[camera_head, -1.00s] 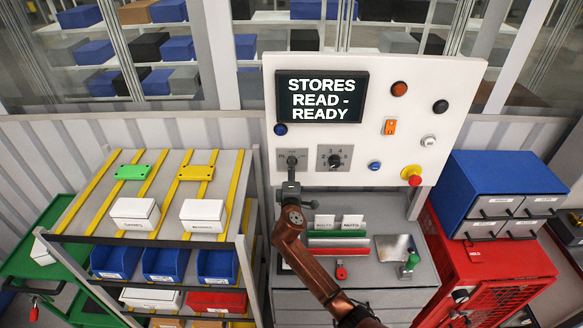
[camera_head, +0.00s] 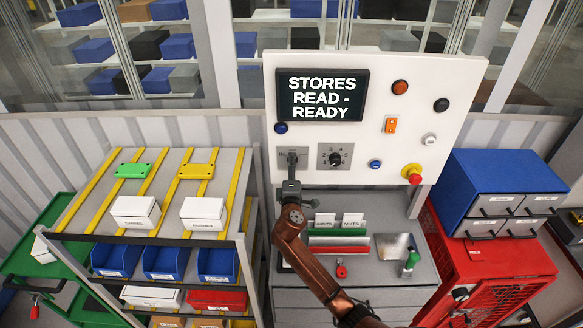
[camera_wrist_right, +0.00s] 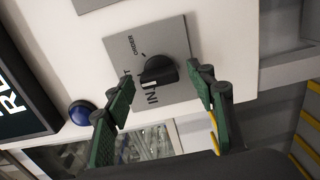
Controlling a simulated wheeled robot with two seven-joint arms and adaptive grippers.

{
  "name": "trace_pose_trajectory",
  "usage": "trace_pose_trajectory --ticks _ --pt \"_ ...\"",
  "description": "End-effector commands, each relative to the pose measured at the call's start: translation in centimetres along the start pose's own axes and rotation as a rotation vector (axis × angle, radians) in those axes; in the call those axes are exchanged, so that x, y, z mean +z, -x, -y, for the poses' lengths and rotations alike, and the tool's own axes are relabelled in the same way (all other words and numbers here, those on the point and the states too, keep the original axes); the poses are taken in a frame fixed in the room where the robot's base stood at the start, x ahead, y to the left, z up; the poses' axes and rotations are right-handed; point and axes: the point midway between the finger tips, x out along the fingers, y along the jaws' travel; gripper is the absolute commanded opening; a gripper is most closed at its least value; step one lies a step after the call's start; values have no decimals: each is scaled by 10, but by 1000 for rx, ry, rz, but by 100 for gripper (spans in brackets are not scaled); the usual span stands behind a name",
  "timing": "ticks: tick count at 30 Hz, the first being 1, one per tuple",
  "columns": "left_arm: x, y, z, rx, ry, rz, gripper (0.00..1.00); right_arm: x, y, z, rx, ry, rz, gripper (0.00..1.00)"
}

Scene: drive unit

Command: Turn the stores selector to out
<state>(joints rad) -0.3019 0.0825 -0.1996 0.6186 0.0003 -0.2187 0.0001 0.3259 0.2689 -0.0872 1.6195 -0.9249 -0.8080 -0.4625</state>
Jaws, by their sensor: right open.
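The stores selector is a black knob (camera_wrist_right: 158,72) on a grey square plate (camera_wrist_right: 168,36) fixed to the white panel. In the right wrist view a white mark on the knob lies on the side near the printed IN. Other small lettering is on the plate, further from the knob. My right gripper (camera_wrist_right: 161,76) is open, with one green-padded finger on each side of the knob and gaps visible. In the head view my right gripper (camera_head: 291,186) is just below the selector plate (camera_head: 284,154) and partly hides it. My left gripper is not in view.
The display (camera_head: 322,95) reads STORES READ - READY. A second rotary knob (camera_head: 335,159) sits right of the selector. A blue button (camera_head: 281,128) is above it. A desk (camera_head: 385,267) is below the panel, a shelf rack (camera_head: 232,165) left, and a red cabinet (camera_head: 500,262) right.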

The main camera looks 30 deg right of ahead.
Motion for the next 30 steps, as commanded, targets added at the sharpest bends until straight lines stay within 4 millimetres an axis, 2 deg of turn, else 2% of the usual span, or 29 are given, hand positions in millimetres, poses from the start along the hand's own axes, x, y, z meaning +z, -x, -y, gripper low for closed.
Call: trace_pose_trajectory --ticks 5,12,18,24,30 --pt "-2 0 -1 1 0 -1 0 0 23 1 -1 -1 -1 51" --pt "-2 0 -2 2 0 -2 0 0 74 1 -3 -3 -1 51" --pt "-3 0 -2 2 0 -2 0 0 105 1 -2 -1 -1 51" --pt "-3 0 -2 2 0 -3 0 0 118 1 -1 0 -1 51" --pt "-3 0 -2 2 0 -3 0 0 118 0 -1 0 -1 51"
